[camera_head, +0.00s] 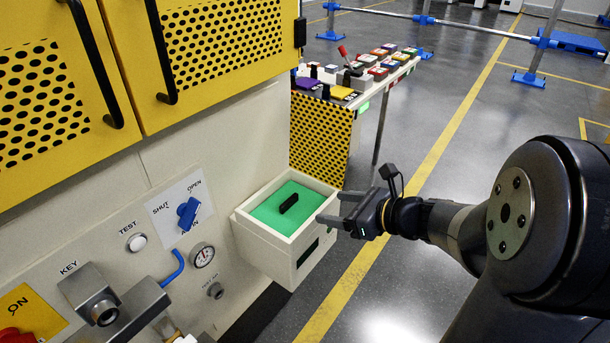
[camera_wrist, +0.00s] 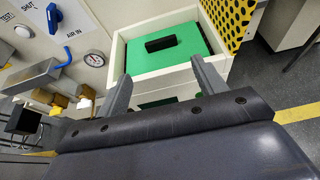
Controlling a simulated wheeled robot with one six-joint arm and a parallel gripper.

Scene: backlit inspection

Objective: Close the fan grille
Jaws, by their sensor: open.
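No part in view is marked as a fan grille. Two yellow doors with black perforated panels, a left door (camera_head: 62,80) and a right door (camera_head: 222,18), show at the upper left, each with a black bar handle. They look closed, though their tops are cut off. A yellow perforated panel (camera_head: 318,132) stands behind the open drawer; it also shows in the wrist view (camera_wrist: 232,18). I cannot tell which is the grille. My gripper (camera_head: 331,207) is open and empty at the drawer's right side. It touches no yellow panel.
The cream drawer (camera_head: 322,238) juts out, holding a green insert with a black handle (camera_head: 289,203). The control panel has a blue valve (camera_head: 188,213), a gauge (camera_head: 202,256) and a key block (camera_head: 92,290). A table with coloured blocks (camera_head: 378,72) stands behind.

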